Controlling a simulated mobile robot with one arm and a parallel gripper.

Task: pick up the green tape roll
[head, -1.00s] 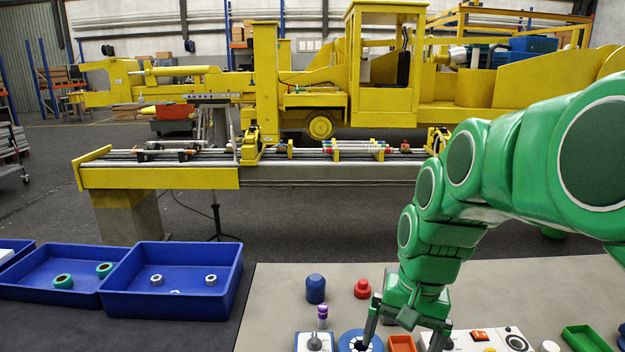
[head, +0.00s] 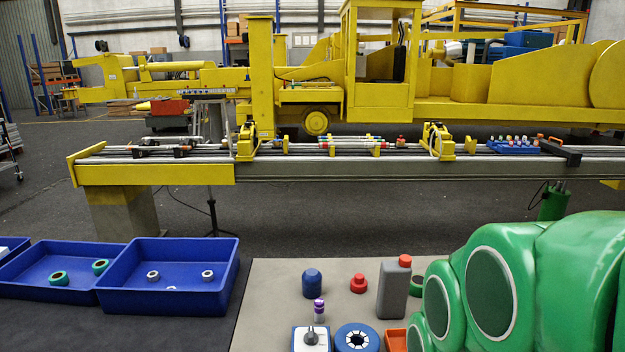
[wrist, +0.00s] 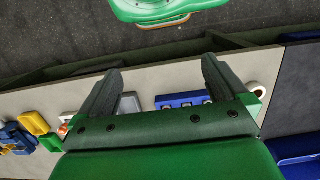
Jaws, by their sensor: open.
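A dark green ring (head: 417,285) that looks like a tape roll lies on the grey mat, just right of the grey bottle and partly hidden by it and by my arm. Two more green rings lie in the left blue bin, one at the front (head: 59,278) and one at the back (head: 101,266). My gripper (wrist: 161,66) shows in the wrist view with its two dark fingers apart and nothing between them, over the work surface. In the head view my arm fills the lower right and my gripper is out of sight. I cannot pick out the roll in the wrist view.
A grey bottle (head: 393,290) with a red cap stands beside the ring. A red knob (head: 359,284), a blue cylinder (head: 312,284) and a blue disc (head: 357,339) are nearby. A blue bin (head: 168,309) holds small rings. A yellow-ended rail bench (head: 150,174) stands behind.

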